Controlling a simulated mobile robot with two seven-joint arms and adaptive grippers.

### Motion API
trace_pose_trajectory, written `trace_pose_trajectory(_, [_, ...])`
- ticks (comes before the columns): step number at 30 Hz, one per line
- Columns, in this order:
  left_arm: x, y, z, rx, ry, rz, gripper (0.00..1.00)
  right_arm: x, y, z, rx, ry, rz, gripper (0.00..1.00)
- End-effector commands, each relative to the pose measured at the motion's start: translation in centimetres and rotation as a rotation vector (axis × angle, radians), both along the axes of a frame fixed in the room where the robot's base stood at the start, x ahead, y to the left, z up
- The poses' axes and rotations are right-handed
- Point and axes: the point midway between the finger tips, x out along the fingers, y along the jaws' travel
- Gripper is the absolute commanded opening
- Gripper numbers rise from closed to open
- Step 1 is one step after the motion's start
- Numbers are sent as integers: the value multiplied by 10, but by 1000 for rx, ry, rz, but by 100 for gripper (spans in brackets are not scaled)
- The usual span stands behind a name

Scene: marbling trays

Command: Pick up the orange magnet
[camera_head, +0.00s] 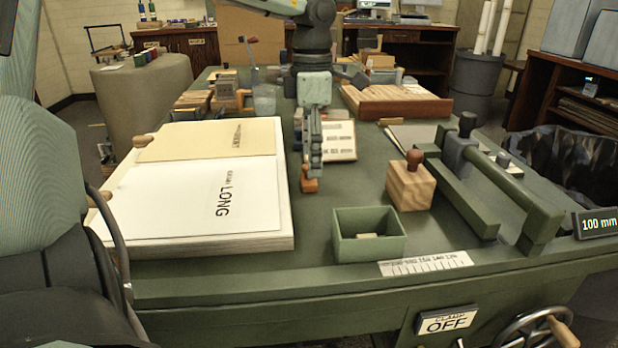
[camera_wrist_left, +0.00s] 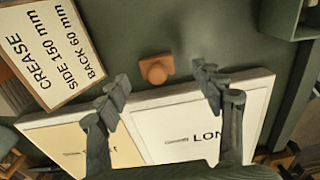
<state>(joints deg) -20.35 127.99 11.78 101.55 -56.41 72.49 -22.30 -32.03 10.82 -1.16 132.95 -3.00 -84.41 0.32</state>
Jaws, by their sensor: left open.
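The orange magnet (camera_head: 309,184) stands on the green bench top, just right of the large board with paper sheets. It has a small rounded knob on top. In the left wrist view the magnet (camera_wrist_left: 155,69) shows between and slightly beyond my fingertips. My left gripper (camera_head: 314,166) points down right over it, its lower end overlapping the magnet in the head view. The left wrist view shows the two fingers (camera_wrist_left: 162,82) spread apart with nothing between them. I cannot tell the exact height gap. My right gripper is not in view.
The paper board (camera_head: 200,242) lies to the left. A crease card (camera_head: 345,141) lies behind the magnet. A green open box (camera_head: 370,222) stands in front right, near a wooden block (camera_head: 411,187) with a knob. A green bar clamp (camera_head: 465,195) is farther right.

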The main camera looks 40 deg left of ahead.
Motion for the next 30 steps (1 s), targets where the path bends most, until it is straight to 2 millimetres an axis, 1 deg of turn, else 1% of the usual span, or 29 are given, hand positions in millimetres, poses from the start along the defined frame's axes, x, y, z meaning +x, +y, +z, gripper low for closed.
trace_pose_trajectory(1, [-1, 2, -8, -2, 3, 1, 67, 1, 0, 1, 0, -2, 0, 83])
trace_pose_trajectory(4, [-3, 6, -23, -2, 3, 0, 67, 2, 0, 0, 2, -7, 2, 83])
trace_pose_trajectory(7, [-2, 6, -36, 0, 1, -1, 67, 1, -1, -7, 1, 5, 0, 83])
trace_pose_trajectory(10, [-2, 6, -42, 0, 1, 0, 67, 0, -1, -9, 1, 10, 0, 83])
trace_pose_trajectory(16, [-1, 6, -43, 0, 0, 0, 67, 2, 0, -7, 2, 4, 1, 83])
trace_pose_trajectory(17, [-1, 6, -43, -1, -1, 0, 66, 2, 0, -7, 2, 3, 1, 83])
trace_pose_trajectory(30, [-1, 6, -42, -1, -1, 0, 11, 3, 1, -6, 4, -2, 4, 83])
